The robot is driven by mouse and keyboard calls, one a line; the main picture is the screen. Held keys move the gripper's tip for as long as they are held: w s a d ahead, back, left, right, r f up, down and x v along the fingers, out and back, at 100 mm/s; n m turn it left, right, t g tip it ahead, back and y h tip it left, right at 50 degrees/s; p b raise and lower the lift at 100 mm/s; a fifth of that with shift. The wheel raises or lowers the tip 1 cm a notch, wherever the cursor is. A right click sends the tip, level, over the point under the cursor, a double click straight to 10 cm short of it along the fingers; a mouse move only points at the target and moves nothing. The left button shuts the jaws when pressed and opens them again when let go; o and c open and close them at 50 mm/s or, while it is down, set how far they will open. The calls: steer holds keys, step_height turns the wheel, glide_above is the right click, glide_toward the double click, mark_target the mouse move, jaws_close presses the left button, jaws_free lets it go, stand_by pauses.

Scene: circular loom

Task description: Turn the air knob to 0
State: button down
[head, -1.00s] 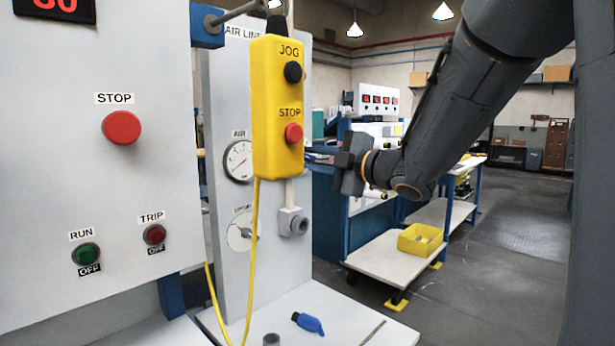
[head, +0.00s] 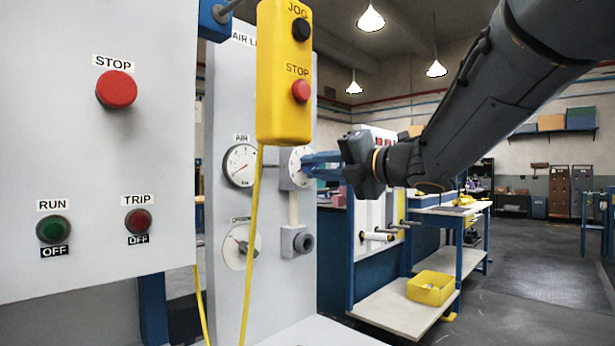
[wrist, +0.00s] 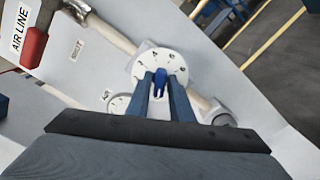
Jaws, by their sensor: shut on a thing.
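In the head view my gripper (head: 308,164) reaches from the right to the white dial (head: 296,154) on the grey air line panel (head: 222,100). The fingers hide the handle there.
A yellow JOG/STOP pendant (head: 283,75) hangs just in front of the panel, close left of my gripper. An AIR gauge (head: 240,166) and a lower dial (head: 238,247) sit on the panel. A grey fitting (head: 297,242) juts out below. Open floor lies right.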

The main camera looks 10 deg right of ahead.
steer(key=c, duration=1.8)
jaws_free()
steer(key=shift+o, duration=0.2)
steer(key=p+v, duration=0.1)
steer(key=v, duration=0.6)
